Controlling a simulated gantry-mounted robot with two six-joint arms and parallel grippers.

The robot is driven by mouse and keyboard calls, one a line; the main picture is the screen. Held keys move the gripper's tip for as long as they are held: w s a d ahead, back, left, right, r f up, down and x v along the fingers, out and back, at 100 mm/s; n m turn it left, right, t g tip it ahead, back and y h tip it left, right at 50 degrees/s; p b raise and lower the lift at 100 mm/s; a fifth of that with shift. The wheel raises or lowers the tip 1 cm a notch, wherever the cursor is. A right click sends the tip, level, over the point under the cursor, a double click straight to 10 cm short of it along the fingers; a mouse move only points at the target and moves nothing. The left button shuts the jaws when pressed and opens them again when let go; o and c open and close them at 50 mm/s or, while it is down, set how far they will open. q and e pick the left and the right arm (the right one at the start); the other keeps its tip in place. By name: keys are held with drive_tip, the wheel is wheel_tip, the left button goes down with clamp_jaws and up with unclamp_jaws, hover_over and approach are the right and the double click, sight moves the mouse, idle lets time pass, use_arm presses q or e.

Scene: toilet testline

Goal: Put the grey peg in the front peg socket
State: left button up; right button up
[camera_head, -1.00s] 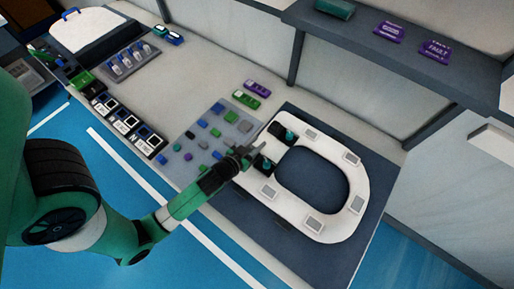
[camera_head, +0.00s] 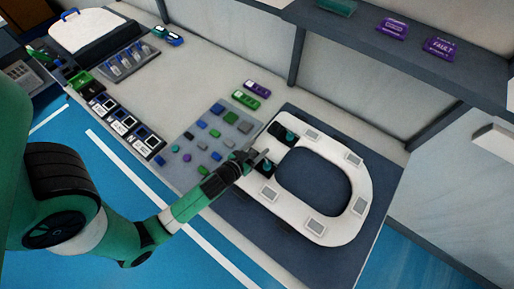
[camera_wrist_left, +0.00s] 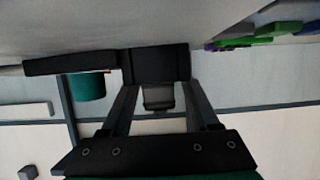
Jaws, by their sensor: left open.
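The front peg socket (camera_head: 263,170) is a black block on the white seat ring (camera_head: 340,232), with a teal piece on it. A second black socket (camera_head: 281,130) behind it also has a teal piece (camera_head: 290,136). My left gripper (camera_head: 258,157) is open, low beside the front socket. In the left wrist view, a dark grey piece (camera_wrist_left: 158,97) shows between the open fingers against a black block (camera_wrist_left: 160,64); I cannot tell if it is the grey peg or if the fingers touch it. A teal cylinder (camera_wrist_left: 87,87) is beside it. My right gripper is not seen.
A grey tray (camera_head: 192,172) with several small coloured blocks lies left of the seat. Green and purple pieces (camera_head: 245,99) lie behind it. The seat rests on a dark mat (camera_head: 245,212). A shelf (camera_head: 350,45) runs along the back wall.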

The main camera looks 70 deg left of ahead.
use_arm(q)
drive_tip(key=shift+r, duration=0.1)
drive_tip(key=shift+s+d+r, duration=0.1)
drive_tip(key=shift+s, duration=0.05)
drive_tip(key=b+v, duration=0.1)
drive_tip(key=v, duration=1)
drive_tip(key=shift+s+d, duration=0.1)
drive_tip(key=shift+s+r, duration=0.1)
drive_tip(key=shift+r, duration=0.1)
